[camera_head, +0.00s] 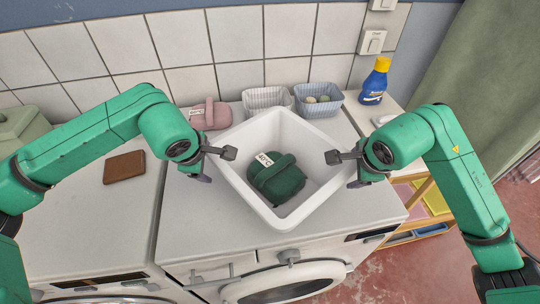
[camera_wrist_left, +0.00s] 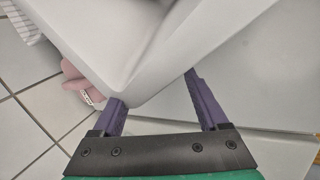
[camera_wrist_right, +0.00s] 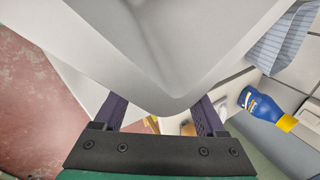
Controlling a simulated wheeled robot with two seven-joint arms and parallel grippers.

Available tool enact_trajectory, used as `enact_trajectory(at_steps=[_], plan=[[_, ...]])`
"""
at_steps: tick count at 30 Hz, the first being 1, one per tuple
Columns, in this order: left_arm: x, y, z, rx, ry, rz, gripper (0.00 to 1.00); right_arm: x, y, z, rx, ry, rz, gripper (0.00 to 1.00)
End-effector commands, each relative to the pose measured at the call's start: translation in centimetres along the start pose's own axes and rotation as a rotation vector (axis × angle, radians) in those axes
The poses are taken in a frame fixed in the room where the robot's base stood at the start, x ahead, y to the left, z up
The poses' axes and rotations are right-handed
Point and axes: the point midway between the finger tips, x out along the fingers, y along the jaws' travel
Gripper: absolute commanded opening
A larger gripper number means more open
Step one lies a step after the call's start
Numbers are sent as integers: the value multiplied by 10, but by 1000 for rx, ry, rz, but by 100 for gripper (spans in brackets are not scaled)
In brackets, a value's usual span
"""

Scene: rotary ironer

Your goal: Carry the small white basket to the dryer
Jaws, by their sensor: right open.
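A small white ribbed basket (camera_head: 254,97) stands at the back of the right white machine, partly hidden behind a larger white tub (camera_head: 240,181). I cannot tell which machine is the dryer.
A pink item (camera_head: 208,115) and a blue-grey basket (camera_head: 319,101) with small balls flank the small basket. A blue bottle (camera_head: 375,82) stands back right. A brown wallet (camera_head: 124,167) lies on the left machine (camera_head: 90,225). A round door (camera_head: 285,284) is at the front.

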Motion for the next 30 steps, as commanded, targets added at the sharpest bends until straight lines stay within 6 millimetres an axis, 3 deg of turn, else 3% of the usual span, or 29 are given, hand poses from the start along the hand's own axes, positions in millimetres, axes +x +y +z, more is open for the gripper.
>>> enact_trajectory(at_steps=[2, 4, 5, 10, 11, 12, 13, 21, 25, 30], plan=[[-4, 0, 6, 19, -28, 5, 75, -3, 1, 5, -18, -28, -1, 75], [-4, 0, 2, 17, -30, 8, 95, -4, 0, 2, -21, -34, -1, 75], [-4, 0, 1, 16, -30, 8, 100, -4, 0, 0, -21, -35, -2, 75], [-3, 1, -2, 12, -26, 8, 100, -4, -1, -2, -18, -31, -2, 75], [-3, 1, -2, 11, -25, 8, 100, -4, -1, -2, -17, -30, -2, 79], [-3, 1, -3, 10, -24, 8, 100, -4, -1, -3, -16, -29, -2, 94], [-3, 1, -3, 9, -23, 8, 100, -4, -1, -3, -16, -29, -2, 100], [-6, 1, -4, 6, -20, 8, 100, -4, -2, -4, -13, -25, -2, 100], [-25, 2, -5, 7, -21, 12, 100, -4, -2, -5, -12, -25, -2, 100], [-72, 2, -5, 8, -21, 13, 100, -4, -2, -5, -11, -24, -2, 100]])
